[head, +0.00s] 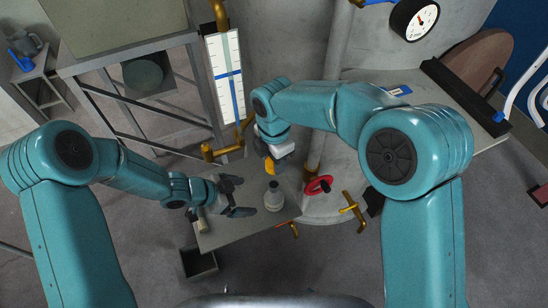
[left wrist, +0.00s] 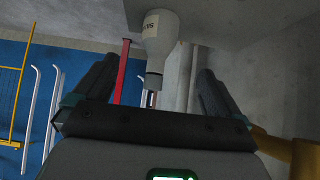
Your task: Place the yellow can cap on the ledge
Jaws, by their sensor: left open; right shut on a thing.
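The yellow can cap (head: 269,166) is held in my right gripper (head: 272,160), just above and behind a pale grey can (head: 274,198). The can stands upright on a small grey ledge (head: 245,232), with its narrow neck free of the cap. My left gripper (head: 240,196) is open, to the left of the can, with its fingers pointing toward it. In the left wrist view the can (left wrist: 160,40) appears upside down, with a printed label, beyond and between the open fingers (left wrist: 155,85). The cap does not show there.
A red handwheel (head: 318,185) and a yellow valve handle (head: 352,208) sit right of the ledge. Yellow pipe (head: 222,151) and a white gauge board (head: 226,78) stand behind. A dark open bin (head: 198,262) is below the ledge. Bare ledge surface shows in front of the can.

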